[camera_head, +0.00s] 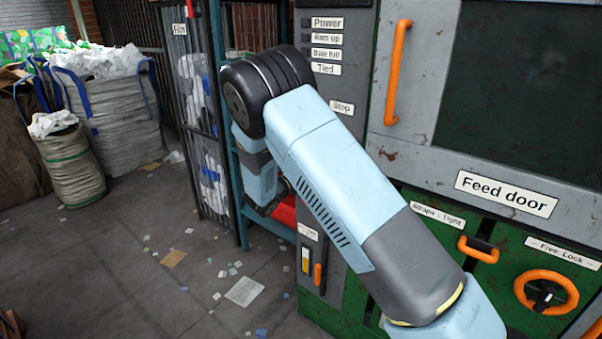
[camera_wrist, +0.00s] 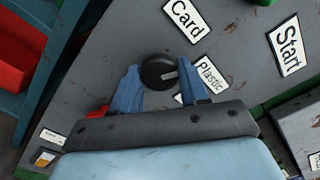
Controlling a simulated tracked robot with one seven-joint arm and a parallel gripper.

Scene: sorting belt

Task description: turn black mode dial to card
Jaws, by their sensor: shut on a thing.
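The black mode dial (camera_wrist: 157,70) is a round knob on the grey panel in the wrist view. Its pale pointer mark is on its right side, toward the Plastic label (camera_wrist: 210,74). The Card label (camera_wrist: 186,19) is above and to the right of the dial. My gripper (camera_wrist: 157,82) has its two blue fingers on either side of the dial and is shut on it. In the head view my arm hides the dial, and the gripper cannot be made out.
A Start label (camera_wrist: 289,46) is at the right in the wrist view. A red bin (camera_wrist: 20,55) on a blue rack stands at the left. In the head view, the green machine has an orange door handle (camera_head: 397,72) and an orange handwheel (camera_head: 521,288). The floor at left is littered.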

